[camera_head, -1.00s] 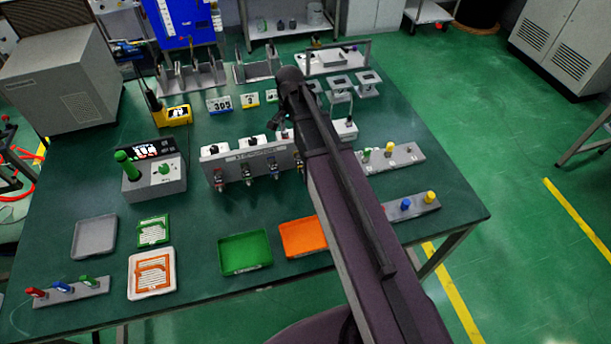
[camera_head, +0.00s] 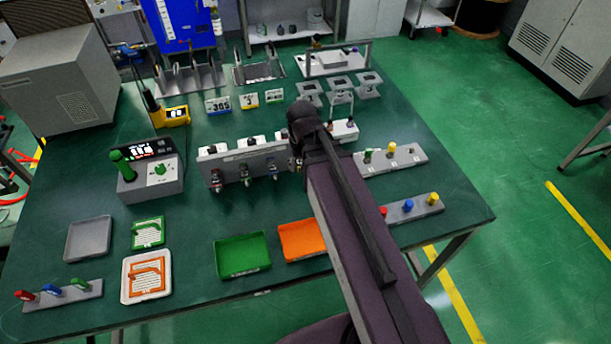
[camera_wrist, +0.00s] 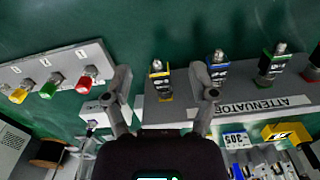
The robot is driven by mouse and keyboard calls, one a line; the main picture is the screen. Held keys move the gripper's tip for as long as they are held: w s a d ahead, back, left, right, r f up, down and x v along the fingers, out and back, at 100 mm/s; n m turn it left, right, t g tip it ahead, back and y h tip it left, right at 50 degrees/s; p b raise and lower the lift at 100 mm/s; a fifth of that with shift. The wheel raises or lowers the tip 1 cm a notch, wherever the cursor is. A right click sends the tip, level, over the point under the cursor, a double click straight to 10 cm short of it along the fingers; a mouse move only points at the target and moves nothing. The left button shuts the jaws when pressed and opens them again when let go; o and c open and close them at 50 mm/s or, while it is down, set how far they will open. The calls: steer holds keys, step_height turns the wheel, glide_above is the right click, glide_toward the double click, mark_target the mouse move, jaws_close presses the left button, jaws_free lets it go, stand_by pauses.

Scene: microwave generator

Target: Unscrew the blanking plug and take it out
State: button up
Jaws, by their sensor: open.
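My gripper (camera_wrist: 161,74) is open in the wrist view, its fingers spread to the left and right. A metal-tipped fitting with a yellow tag (camera_wrist: 159,88) shows between the fingers; I see no contact. It sits on the front of the grey ATTENUATOR unit (camera_wrist: 285,103), beside similar fittings with a blue tag (camera_wrist: 218,70) and a green tag (camera_wrist: 272,67). The unit also shows in the head view (camera_head: 240,160), where my arm hides its right end and most of the gripper. I cannot tell which piece is the blanking plug.
A numbered rack (camera_wrist: 50,65) with red, green and yellow knobs lies left of the gripper in the wrist view. In the head view, green (camera_head: 242,274) and orange (camera_head: 290,243) trays lie in front of the unit. A control box (camera_head: 152,188) stands to its left.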

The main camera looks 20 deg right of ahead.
mark_target(284, 131)
steer(key=shift+s+f+n, duration=0.2)
steer(key=shift+s+n, duration=0.2)
steer(key=shift+s, duration=0.3)
steer(key=shift+s+f+n, duration=0.15)
steer(key=shift+s+n, duration=0.25)
steer(key=shift+s, duration=0.25)
steer(key=c, duration=0.3)
steer(key=w+n, duration=0.2)
steer(key=w, duration=0.2)
steer(key=w+n, duration=0.3)
steer(key=w, duration=0.1)
steer(key=w+r+n, duration=0.1)
steer(key=w+n, duration=0.2)
steer(key=w, duration=0.1)
steer(key=shift+w+r+p, duration=0.1)
steer(key=shift+w+p, duration=0.25)
steer(key=shift+p, duration=0.05)
steer(key=w+n, duration=0.3)
steer(key=w, duration=0.1)
steer(key=w+n, duration=0.3)
steer(key=w, duration=0.1)
steer(key=w+r+n+p, duration=0.1)
steer(key=w+n, duration=0.1)
steer(key=w, duration=0.2)
steer(key=shift+r+n, duration=0.1)
steer(key=shift+n, duration=0.3)
steer(key=shift+w+n, duration=0.6)
steer(key=shift+w, duration=0.1)
